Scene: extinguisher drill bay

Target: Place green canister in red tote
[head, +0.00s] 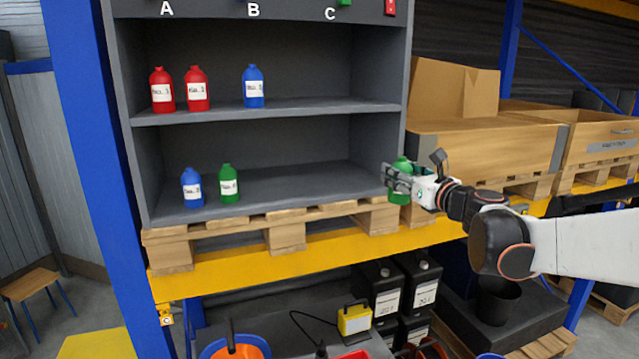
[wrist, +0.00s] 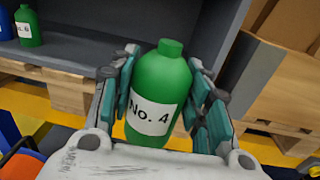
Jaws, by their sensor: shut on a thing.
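My gripper (head: 397,180) is shut on a green canister (head: 401,163) in front of the right end of the cabinet's lower shelf. In the wrist view the canister (wrist: 165,78) stands about upright between the pads of my gripper (wrist: 163,62), and its white label reads "No. 4". A second green canister (head: 229,184) stands on the lower shelf; it also shows in the wrist view (wrist: 28,26). A red edge (head: 352,355), possibly the red tote, shows at the bottom of the head view; most of it is cut off.
Two red canisters (head: 196,89) and a blue one (head: 252,87) stand on the upper shelf (head: 310,110); another blue one (head: 192,188) is on the lower shelf. Black jerrycans (head: 378,288), a yellow lamp (head: 354,319) and a blue tub (head: 212,349) are below.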

